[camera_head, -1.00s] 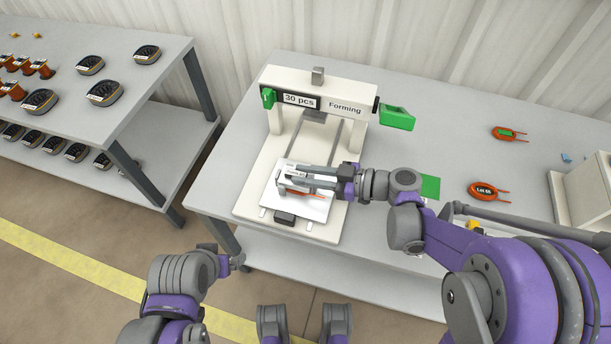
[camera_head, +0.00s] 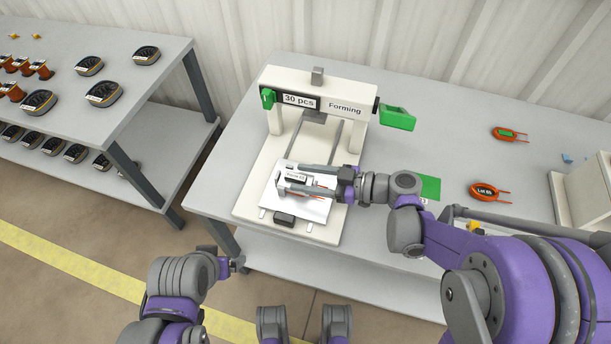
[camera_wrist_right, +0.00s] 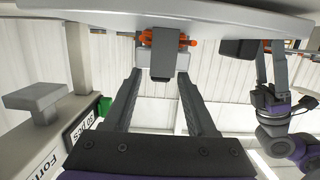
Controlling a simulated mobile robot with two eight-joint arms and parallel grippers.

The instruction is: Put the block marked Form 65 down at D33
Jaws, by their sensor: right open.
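The block marked Form 65 (camera_head: 296,178) is dark with a white label. It rests on the white plate (camera_head: 315,212) of the forming press. My right gripper (camera_head: 286,178) is open, with one finger along each side of the block. In the right wrist view the grey block (camera_wrist_right: 165,55) shows between the fingertips (camera_wrist_right: 159,74), with small gaps beside it. Orange-red coil parts (camera_wrist_right: 194,42) show at the block; leads show beside it in the head view. My left gripper (camera_head: 240,262) hangs low in front of the table; its jaws are unclear. I see no D33 marking.
The press frame (camera_head: 345,90), reading "30 pcs" and "Forming", stands behind the plate. Orange coils (camera_head: 483,191) lie on the table at right, beyond a green patch (camera_head: 429,188). A shelf (camera_head: 150,85) with spools and dark blocks stands at left.

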